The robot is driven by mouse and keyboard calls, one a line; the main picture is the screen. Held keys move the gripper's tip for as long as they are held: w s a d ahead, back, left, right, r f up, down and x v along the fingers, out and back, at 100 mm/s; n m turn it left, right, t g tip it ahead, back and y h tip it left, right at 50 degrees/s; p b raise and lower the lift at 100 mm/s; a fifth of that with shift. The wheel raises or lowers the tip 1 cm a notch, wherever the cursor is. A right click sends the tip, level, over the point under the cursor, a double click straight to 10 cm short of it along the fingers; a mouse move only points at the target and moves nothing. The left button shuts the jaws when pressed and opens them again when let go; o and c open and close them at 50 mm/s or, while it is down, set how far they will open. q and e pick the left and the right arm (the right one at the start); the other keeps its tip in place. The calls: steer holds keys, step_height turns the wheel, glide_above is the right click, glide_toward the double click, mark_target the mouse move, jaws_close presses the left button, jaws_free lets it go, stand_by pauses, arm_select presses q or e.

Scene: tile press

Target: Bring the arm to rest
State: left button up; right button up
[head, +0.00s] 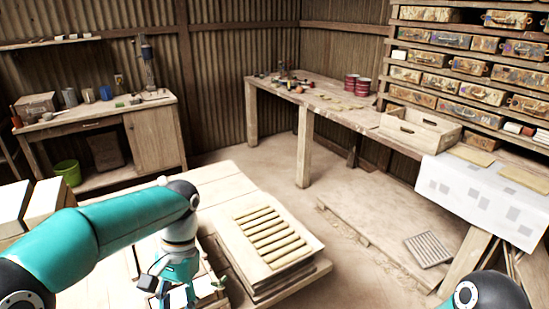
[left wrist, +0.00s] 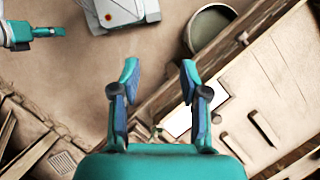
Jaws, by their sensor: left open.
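My left arm (head: 120,228), teal with black joints, reaches in from the left in the head view and bends down over the wooden table. Its gripper (head: 182,292) hangs at the bottom edge beside the slatted board (head: 268,238). In the left wrist view the gripper (left wrist: 160,78) is open, its two fingers apart with nothing between them. A black joint of my right arm (head: 488,292) shows at the bottom right in the head view. What looks like my right gripper (left wrist: 45,31) shows side-on at the left wrist view's top left; its jaw opening cannot be made out.
A round grey-green container (left wrist: 212,28) and a white sheet (left wrist: 196,110) lie near the left gripper. Beyond the table are a workbench (head: 330,100), a wooden crate (head: 420,130), a low pallet (head: 370,205) and a cabinet (head: 155,140). Bare floor (head: 225,150) lies between.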

arm_select(q)
steer(key=s+d+f+t+h, duration=0.1)
steer(key=s+d+f+h, duration=0.1)
steer(key=f, duration=0.8)
steer(key=s+d+f+h, duration=0.1)
steer(key=d+f, duration=0.2)
steer(key=f, duration=0.6)
steer(key=s+d+f+n+t+h, duration=0.1)
steer(key=s+f+n+t, duration=0.3)
steer(key=s+f, duration=0.7)
steer(key=shift+s+d+f+n+h, duration=0.2)
steer(key=shift+f+n+h, duration=0.35)
steer(key=shift+f, duration=0.25)
